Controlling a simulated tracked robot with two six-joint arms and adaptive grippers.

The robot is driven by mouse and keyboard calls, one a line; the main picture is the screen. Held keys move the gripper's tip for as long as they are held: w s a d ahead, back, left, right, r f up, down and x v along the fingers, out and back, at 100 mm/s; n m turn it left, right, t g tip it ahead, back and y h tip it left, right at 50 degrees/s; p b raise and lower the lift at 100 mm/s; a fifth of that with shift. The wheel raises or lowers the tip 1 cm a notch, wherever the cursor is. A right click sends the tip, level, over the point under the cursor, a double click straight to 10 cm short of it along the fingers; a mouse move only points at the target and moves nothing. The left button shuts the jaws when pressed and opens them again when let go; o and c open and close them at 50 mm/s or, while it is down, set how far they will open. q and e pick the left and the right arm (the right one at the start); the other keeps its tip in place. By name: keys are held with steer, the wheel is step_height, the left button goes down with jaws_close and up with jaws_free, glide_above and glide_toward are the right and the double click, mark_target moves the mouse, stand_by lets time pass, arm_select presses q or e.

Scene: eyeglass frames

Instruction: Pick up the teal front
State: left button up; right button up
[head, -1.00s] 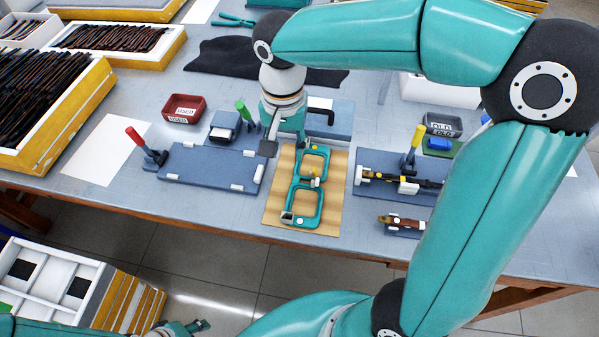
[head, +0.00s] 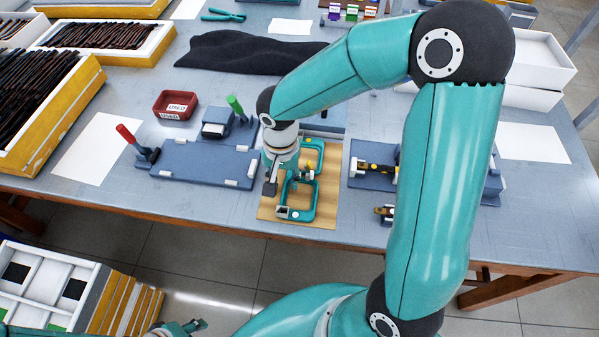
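The teal front (head: 301,214), with two rounded rims, lies on a wooden board (head: 325,212) near the table's front edge. Small yellow and white pieces show around its middle. My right gripper (head: 287,184) points down over the far left part of the front and hides some of it. A dark finger shows at the left of the rims; the other finger is partly lost among the teal parts. The fingers look spread apart, and I see no firm hold on the front. My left gripper (head: 188,327) is low at the bottom edge, away from the table, too small to read.
A blue fixture with a red-handled clamp (head: 205,165) stands left of the board. Another blue fixture (head: 370,182) stands close on its right. A red bin (head: 175,105), dark cloth (head: 245,55) and trays of dark temples (head: 105,40) lie farther back.

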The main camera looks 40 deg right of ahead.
step_height(320, 180, down, 2)
steer(key=shift+f, duration=0.1)
jaws_close()
stand_by(0.5)
